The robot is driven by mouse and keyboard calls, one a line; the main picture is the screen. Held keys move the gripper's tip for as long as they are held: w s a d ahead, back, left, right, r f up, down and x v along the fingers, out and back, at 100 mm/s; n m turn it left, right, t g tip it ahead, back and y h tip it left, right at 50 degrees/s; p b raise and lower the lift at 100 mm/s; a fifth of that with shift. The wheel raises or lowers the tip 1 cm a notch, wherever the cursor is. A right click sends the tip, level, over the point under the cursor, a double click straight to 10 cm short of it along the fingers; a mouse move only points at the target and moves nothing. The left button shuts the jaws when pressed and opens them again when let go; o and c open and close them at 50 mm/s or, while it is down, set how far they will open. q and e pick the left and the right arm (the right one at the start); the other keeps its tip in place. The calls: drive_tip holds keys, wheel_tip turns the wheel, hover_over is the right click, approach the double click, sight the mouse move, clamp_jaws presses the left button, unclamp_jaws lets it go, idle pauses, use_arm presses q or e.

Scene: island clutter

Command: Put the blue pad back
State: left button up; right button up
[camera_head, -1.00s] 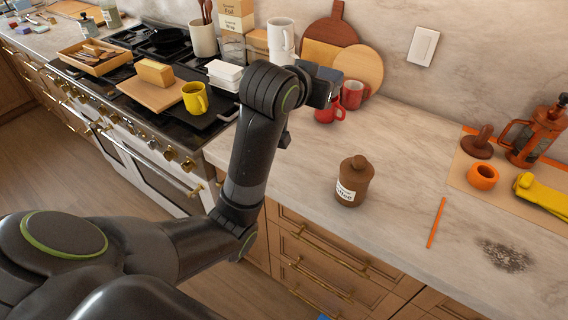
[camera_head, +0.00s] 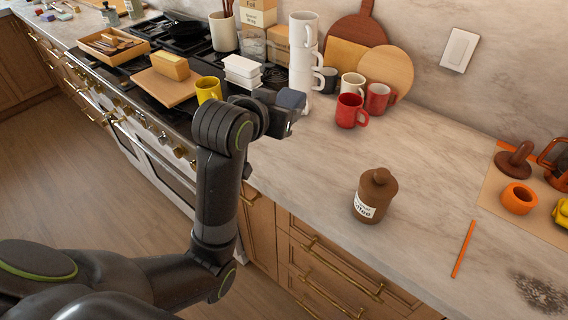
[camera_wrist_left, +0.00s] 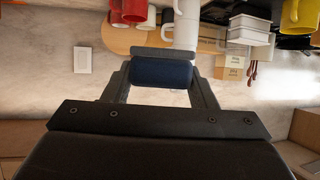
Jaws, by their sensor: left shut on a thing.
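The blue pad (camera_wrist_left: 162,74) is a dark navy block with a grey strip along one edge, in the left wrist view. My left gripper (camera_wrist_left: 161,80) is shut on it, with a finger at each end. In the head view the blue pad (camera_head: 291,99) shows small at the end of my left arm, beside my left gripper (camera_head: 284,113). It is held up over the counter (camera_head: 300,150), in front of the stacked white mugs. My right gripper is not in view.
White mugs (camera_head: 303,55), red mugs (camera_head: 349,111) and round boards (camera_head: 386,72) stand by the wall. A brown coffee jar (camera_head: 375,196) is on the counter. An orange ring (camera_head: 518,198) and an orange stick (camera_head: 463,249) lie right, near a dark spill (camera_head: 541,294).

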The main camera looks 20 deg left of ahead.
use_arm(q)
drive_tip(key=w+d+f+m+h+b, duration=0.1)
drive_tip(key=w+f+h+b, duration=0.15)
drive_tip(key=f, duration=0.35)
drive_tip(key=w+f+m+h+b, duration=0.1)
drive_tip(key=w+f+m, duration=0.15)
drive_tip(key=f, duration=0.25)
hover_over(290, 175)
drive_tip(key=shift+n+g, duration=0.35)
drive_tip(key=shift+g, duration=0.05)
wheel_tip(290, 175, down, 7)
drive_tip(key=shift+d+r, duration=0.1)
drive_tip(key=shift+r, duration=0.05)
drive_tip(key=shift+w+f, duration=0.1)
drive_tip(key=shift+f, duration=1.85)
drive_tip(key=shift+f, duration=0.1)
drive_tip(key=o, duration=1.1)
drive_tip(key=shift+c, duration=0.2)
drive_tip(key=v, duration=1.2)
